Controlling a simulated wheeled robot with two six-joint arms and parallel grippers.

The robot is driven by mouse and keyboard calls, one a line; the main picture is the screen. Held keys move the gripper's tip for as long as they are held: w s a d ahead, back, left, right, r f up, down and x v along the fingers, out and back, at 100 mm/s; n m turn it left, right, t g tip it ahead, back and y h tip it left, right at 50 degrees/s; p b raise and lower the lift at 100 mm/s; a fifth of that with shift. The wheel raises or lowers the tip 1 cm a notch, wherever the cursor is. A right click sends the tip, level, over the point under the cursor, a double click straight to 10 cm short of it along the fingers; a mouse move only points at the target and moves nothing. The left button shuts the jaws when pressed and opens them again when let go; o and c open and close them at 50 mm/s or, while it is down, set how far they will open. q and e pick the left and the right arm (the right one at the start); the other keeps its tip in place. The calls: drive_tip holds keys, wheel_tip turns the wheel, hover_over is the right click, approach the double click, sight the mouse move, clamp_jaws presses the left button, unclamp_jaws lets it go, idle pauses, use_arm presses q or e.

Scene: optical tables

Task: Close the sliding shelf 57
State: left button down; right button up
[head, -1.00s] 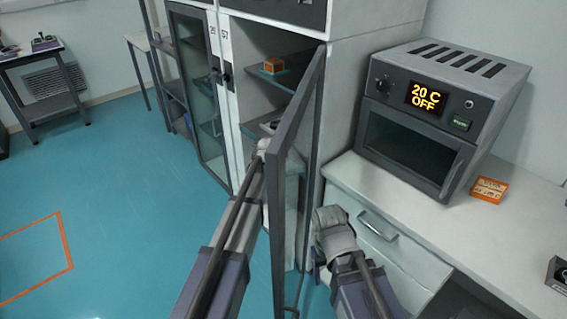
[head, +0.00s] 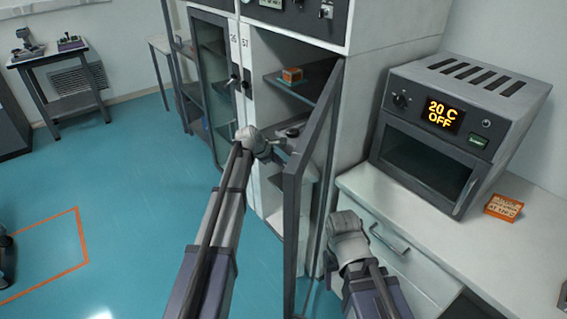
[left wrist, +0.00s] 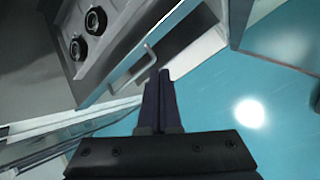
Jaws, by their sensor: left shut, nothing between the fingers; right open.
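The cabinet marked 57 (head: 245,42) stands open, its dark-framed glass door (head: 318,130) swung out toward me. Inside, a sliding shelf (head: 297,145) at mid height carries a dark round item. In the left wrist view the shelf front has a thin bar handle (left wrist: 133,68) and two dark round knobs behind it. My left gripper (head: 277,151) is in front of the shelf, left of the door. Its fingers (left wrist: 164,74) are together and empty, close beside the handle; contact is unclear. My right gripper (head: 347,226) is right of the door, its fingers hidden.
An orange box (head: 292,75) sits on the upper shelf. An oven reading 20 C OFF (head: 440,115) and an orange sign (head: 504,208) stand on the right counter (head: 440,225). The blue floor (head: 130,190) at left is mostly open.

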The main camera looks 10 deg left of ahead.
sight(283, 157)
use_arm(q)
drive_tip(key=w+a+r+n+h, duration=0.1)
drive_tip(key=w+a+n+h, duration=0.1)
drive_tip(key=w+a+n, duration=0.4)
drive_tip(key=shift+n, duration=0.5)
drive_tip(key=b+x, duration=0.2)
drive_tip(key=x, duration=0.1)
drive_tip(key=s+b+x, duration=0.1)
drive_tip(key=b+x, duration=0.1)
drive_tip(key=b, duration=0.1)
drive_tip(key=d+b+x, duration=0.1)
drive_tip(key=b+x, duration=0.1)
drive_tip(key=x, duration=0.1)
drive_tip(key=shift+d+f, duration=0.1)
drive_tip(key=shift+f, duration=0.3)
drive_tip(key=shift+w+d+f+b, duration=0.2)
drive_tip(key=shift+d+b, duration=0.05)
drive_tip(key=shift+b, duration=0.15)
